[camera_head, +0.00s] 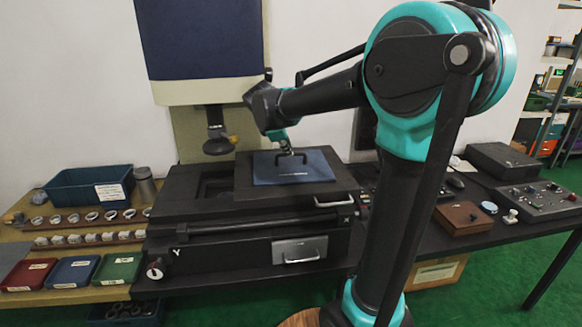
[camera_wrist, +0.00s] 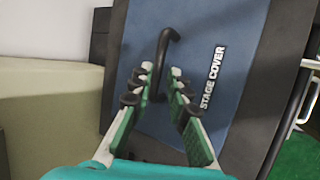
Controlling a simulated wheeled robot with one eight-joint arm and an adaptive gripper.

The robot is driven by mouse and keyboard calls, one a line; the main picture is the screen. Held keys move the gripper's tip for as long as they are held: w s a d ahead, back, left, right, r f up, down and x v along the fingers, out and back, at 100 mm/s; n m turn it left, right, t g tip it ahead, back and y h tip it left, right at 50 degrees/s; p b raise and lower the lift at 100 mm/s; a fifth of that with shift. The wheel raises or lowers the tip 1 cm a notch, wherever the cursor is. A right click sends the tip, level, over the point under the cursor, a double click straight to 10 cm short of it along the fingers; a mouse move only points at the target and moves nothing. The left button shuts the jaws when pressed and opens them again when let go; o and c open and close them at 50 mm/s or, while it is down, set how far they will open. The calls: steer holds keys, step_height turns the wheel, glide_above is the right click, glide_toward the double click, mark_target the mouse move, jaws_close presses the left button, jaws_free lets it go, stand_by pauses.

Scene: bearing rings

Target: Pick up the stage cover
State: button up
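The stage cover (camera_head: 310,172) is a flat blue plate with a black handle, lying on the black machine stage. In the wrist view the blue cover (camera_wrist: 217,40) shows its white label "STAGE COVER" and its black bent handle (camera_wrist: 161,62). My gripper (camera_wrist: 162,75) is open, with its two green-padded fingers apart. The handle's near part lies between the fingertips; I cannot tell whether either finger touches it. In the head view my gripper (camera_head: 291,152) is right over the handle, and the arm comes in from the right.
The machine (camera_head: 250,225) has a silver front handle. A blue bin (camera_head: 85,188), rows of rings (camera_head: 90,217) and red, blue and green trays (camera_head: 73,270) stand at left. A control box (camera_head: 535,198) and a brown box (camera_head: 463,217) are at right. An optical head (camera_head: 217,135) hangs behind-left of the cover.

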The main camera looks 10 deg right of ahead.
mark_target(291, 160)
steer(key=shift+x, duration=2.75)
steer(key=shift+a, duration=0.15)
jaws_close()
